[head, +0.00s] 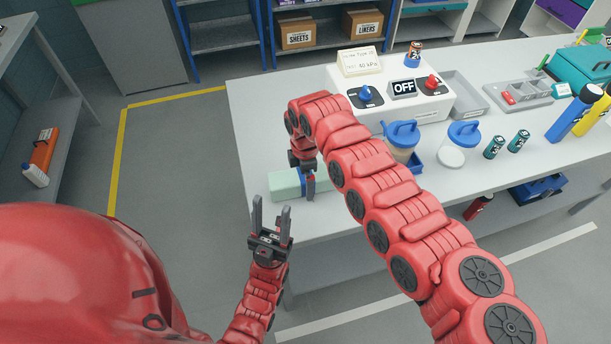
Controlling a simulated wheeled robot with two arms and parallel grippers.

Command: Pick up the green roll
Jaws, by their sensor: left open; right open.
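A pale green item (284,185), likely the green roll, lies near the left front corner of the grey table (330,225). It looks block-like from here, and its right end is partly hidden by my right gripper. My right gripper (308,185) points down at that right end, and a blue part shows beside its fingers. I cannot tell whether the fingers touch the item. My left gripper (271,212) is open and empty, fingers up, in front of the table's edge, lower left of the green item.
A white console (400,112) with knobs and an OFF sign stands behind my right arm. Blue-lidded cups (464,135), batteries (518,141), a grey tray (464,92) and bottles (573,113) stand to the right. The floor left of the table is clear.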

